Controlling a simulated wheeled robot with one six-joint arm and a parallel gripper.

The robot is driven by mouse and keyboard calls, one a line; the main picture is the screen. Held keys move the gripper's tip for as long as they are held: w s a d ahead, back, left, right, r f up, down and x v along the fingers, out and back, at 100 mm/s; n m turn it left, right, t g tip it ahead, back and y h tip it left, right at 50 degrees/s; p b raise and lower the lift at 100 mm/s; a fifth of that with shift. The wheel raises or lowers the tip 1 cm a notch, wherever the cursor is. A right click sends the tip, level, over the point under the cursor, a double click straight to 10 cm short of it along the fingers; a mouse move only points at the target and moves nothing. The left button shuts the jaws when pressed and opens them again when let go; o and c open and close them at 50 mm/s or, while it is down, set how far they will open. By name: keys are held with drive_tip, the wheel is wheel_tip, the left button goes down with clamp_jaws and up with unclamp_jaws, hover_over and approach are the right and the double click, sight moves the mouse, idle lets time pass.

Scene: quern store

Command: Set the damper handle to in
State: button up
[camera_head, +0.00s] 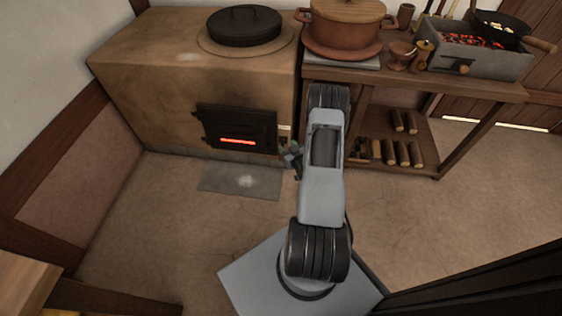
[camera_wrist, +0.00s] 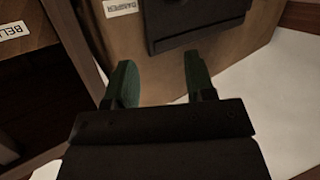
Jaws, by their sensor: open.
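The clay stove (camera_head: 150,85) stands at the back left in the head view, with a black firebox door (camera_head: 237,128) glowing red at its slot. A small pale label (camera_head: 285,130) is right of the door. In the wrist view a label reading DAMPER (camera_wrist: 121,7) shows upside down beside the black door (camera_wrist: 190,22). I cannot make out the damper handle in either view. My gripper (camera_head: 289,152) is near the stove's front right corner. In the wrist view its green fingers (camera_wrist: 160,78) are apart and empty, pointing toward the stove front.
A wooden table (camera_head: 400,80) stands right of the stove, bearing a lidded pot (camera_head: 345,25) and a brazier (camera_head: 470,58). Logs (camera_head: 403,152) lie on its lower shelf. A grey floor plate (camera_head: 240,181) lies before the stove. A partly cut-off label reading BELL (camera_wrist: 14,30) is at left.

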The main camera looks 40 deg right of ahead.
drive_tip(key=s+f+m+t+b, duration=0.2)
drive_tip(key=s+f+b, duration=0.25)
drive_tip(key=f, duration=0.55)
drive_tip(key=h+b, duration=0.1)
drive_tip(key=b, duration=0.3)
approach(283, 141)
drive_tip(key=shift+t, duration=0.3)
drive_tip(key=w+a, duration=0.1)
drive_tip(key=w+a+r, duration=0.1)
drive_tip(key=w, duration=0.1)
drive_tip(key=w+a, duration=0.1)
drive_tip(key=shift+w+r, duration=0.4)
clamp_jaws()
